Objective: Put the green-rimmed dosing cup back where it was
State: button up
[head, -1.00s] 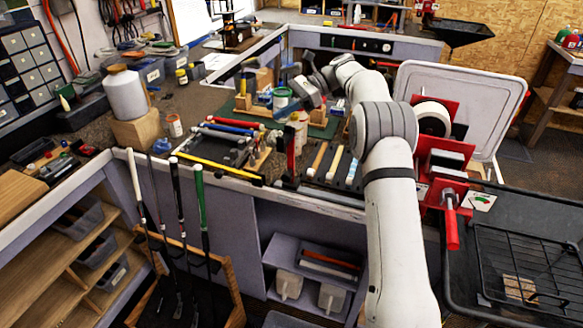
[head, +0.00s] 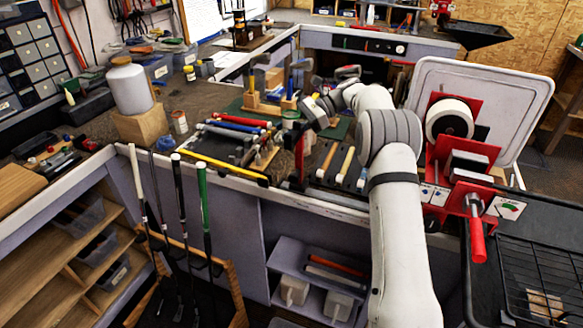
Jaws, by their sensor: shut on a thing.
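The green-rimmed dosing cup (head: 291,115) is small in the head view, above the back part of the workbench, left of the end of my arm. My gripper (head: 303,117) is at the cup's right side and shut on it. The fingers are mostly hidden behind my own wrist and too small to make out. I cannot tell whether the cup's base touches the surface below.
A yellow level (head: 222,166) and several tools lie in front. A white jug (head: 130,90) on a wood block is left. A red machine (head: 460,150) stands close right of my arm.

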notch_tip(320, 180, down, 13)
jog(key=shift+f+p, duration=0.15)
jog(key=shift+p, duration=0.95)
jog(key=shift+f, duration=0.2)
jog(key=o, duration=1)
jog(key=v, duration=0.8)
jog(key=shift+s+d+f+p, duration=0.15)
jog(key=shift+f+p, duration=0.05)
jog(key=shift+p, duration=0.2)
